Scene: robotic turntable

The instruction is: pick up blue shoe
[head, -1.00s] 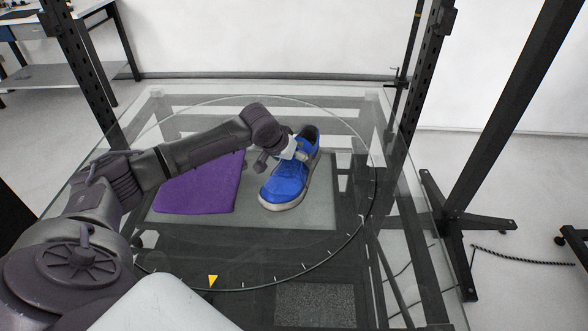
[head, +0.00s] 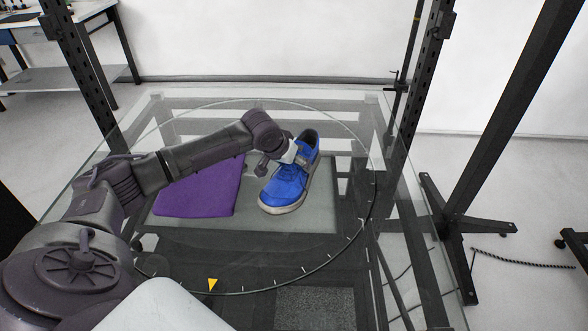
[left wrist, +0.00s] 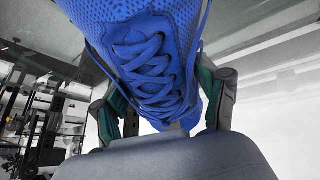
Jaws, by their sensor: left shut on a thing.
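The blue shoe (head: 287,184) with a pale sole is on the glass turntable (head: 190,240) in the head view, its toe toward me. It also fills the top of the left wrist view (left wrist: 150,50), laces showing. My left gripper (head: 300,155) reaches it from the left at the ankle opening. In the left wrist view the fingers (left wrist: 165,105) sit on both sides of the shoe, shut on it. Whether the sole touches the glass I cannot tell. My right gripper is not in view.
A folded purple cloth (head: 200,187) lies left of the shoe, under my left arm. Black frame posts (head: 413,90) stand around the turntable. A yellow triangle marker (head: 213,285) is at the near rim. The glass in front of the shoe is clear.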

